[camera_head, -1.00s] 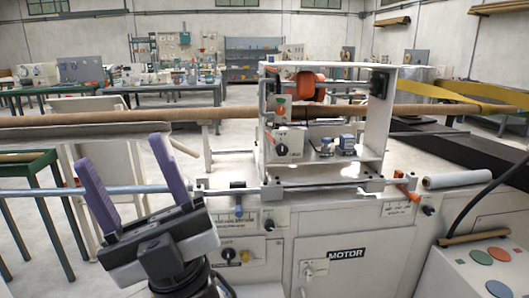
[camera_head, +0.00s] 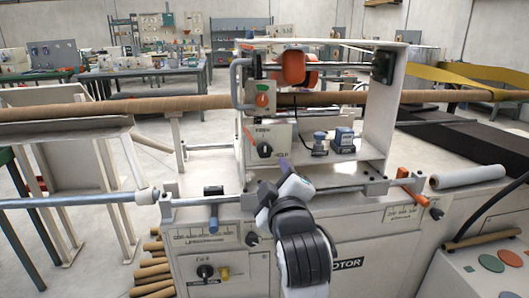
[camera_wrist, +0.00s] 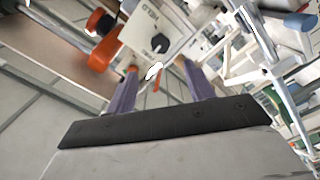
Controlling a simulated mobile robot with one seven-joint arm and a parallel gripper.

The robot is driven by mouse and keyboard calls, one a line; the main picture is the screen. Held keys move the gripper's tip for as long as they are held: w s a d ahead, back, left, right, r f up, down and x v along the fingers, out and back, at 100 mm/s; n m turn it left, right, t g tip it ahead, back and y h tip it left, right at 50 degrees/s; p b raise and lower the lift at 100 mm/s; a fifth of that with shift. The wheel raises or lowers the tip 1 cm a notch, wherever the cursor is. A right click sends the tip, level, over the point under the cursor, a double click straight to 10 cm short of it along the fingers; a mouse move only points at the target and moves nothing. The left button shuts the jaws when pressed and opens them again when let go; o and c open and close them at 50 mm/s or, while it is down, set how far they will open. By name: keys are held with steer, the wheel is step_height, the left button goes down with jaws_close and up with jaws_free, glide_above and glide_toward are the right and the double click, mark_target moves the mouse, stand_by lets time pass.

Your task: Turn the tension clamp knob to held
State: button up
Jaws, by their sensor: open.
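The tension clamp knob (camera_head: 265,150) is black and sits on a white plate in the lower left of the open-fronted white housing. A label reading HELD is beside it. The way its pointer faces is too small to tell. In the wrist view the knob (camera_wrist: 160,43) shows beyond my fingertips, roughly between them. My gripper (camera_wrist: 159,66) is open and empty, with two purple fingers apart. In the head view my gripper (camera_head: 264,187) is below the knob plate, in front of the machine and apart from the knob, largely hidden behind my own wrist.
A steel rail (camera_head: 80,201) runs in front of the housing. The housing's left post (camera_head: 239,85) and a green-and-orange switch (camera_head: 262,98) are close to the knob. Blue components (camera_head: 343,138) stand to its right. A long brown tube (camera_head: 120,106) passes behind.

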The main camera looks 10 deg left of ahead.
mark_target(265, 152)
steer(key=p+x, duration=0.1)
steer(key=x, duration=1.2)
steer(key=shift+w+a, duration=0.1)
steer(key=shift+w, duration=0.1)
steer(key=c, duration=1)
